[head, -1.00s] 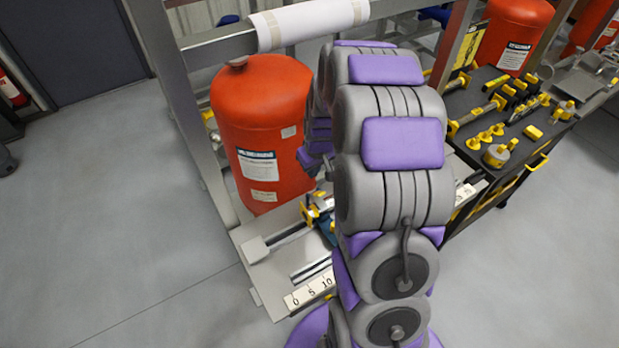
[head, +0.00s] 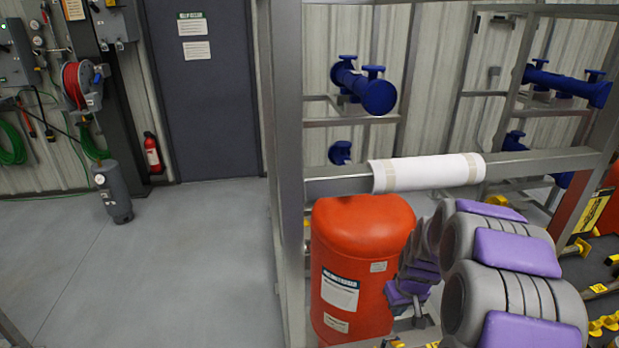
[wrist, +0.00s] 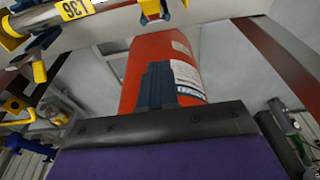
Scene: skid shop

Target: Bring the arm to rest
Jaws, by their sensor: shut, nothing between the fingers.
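My arm (head: 500,260) rises at the lower right of the head view, grey with purple pads, folded beside the red tank. In the wrist view my gripper (wrist: 158,84) shows as dark fingers closed together with nothing held. The red tank (wrist: 150,55) lies beyond the fingers in that view; I cannot tell how far apart they are. In the head view the fingertips are hard to make out, and the arm's lower links are out of frame.
The red tank (head: 362,235) stands inside a grey metal frame (head: 290,150), with a white roll (head: 428,172) on its crossbar. Yellow fittings (head: 605,322) are at the right edge. Open floor (head: 180,260) lies to the left, with a grey cylinder (head: 113,192) standing on it.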

